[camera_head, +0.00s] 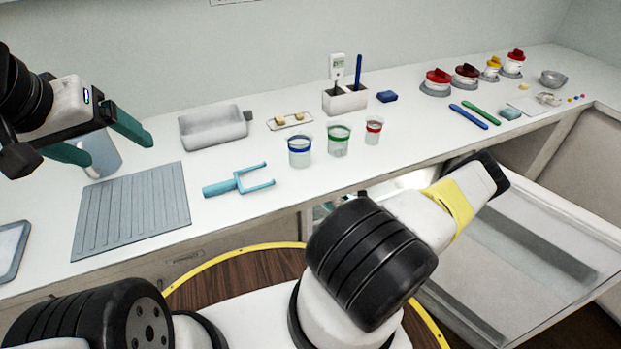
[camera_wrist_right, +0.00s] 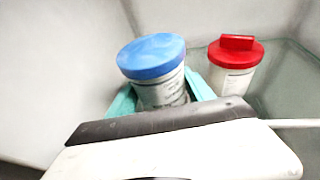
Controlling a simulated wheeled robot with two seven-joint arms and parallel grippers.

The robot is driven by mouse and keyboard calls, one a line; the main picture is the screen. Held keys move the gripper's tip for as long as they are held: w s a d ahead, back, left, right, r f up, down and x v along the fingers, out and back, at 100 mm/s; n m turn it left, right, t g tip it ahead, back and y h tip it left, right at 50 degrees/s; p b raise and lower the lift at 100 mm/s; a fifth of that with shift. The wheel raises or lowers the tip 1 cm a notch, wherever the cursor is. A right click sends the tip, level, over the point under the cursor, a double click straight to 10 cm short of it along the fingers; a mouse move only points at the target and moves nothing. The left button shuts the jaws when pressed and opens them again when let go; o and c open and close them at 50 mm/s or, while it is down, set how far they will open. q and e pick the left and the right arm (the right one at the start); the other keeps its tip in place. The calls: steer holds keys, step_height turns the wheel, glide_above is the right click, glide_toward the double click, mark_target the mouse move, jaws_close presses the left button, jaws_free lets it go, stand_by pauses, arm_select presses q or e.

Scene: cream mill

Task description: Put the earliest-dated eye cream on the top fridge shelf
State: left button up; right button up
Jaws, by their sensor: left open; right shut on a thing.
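A jar with a blue lid (camera_wrist_right: 152,57) and printed white label stands between the teal fingers of my right gripper (camera_wrist_right: 160,95) in the right wrist view. The gripper is shut on it; the label's print is too small to read. A jar with a red lid (camera_wrist_right: 236,52) stands just right of it on a greenish glassy surface. My right arm reaches under the counter in the head view, where its gripper is hidden. My left gripper (camera_head: 105,145) is open and empty above the left of the counter. The open fridge compartment (camera_head: 545,225) appears at the lower right, partly hidden.
The white counter (camera_head: 330,185) holds a grey ribbed mat (camera_head: 135,210), a teal fork-shaped tool (camera_head: 238,183), a grey tray (camera_head: 213,127) and banded beakers (camera_head: 339,142). Several lidded jars (camera_head: 437,82) stand at the back right. The counter edge lies above my right forearm.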

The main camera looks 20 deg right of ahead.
steer(key=w, duration=0.4)
steer(key=shift+a, duration=0.15)
steer(key=shift+w+f, duration=0.25)
steer(key=shift+f, duration=0.8)
steer(key=shift+w+f, duration=0.2)
steer(key=shift+f, duration=2.25)
steer(key=shift+f, duration=0.15)
steer(key=o, duration=1.7)
steer(key=v, duration=1.2)
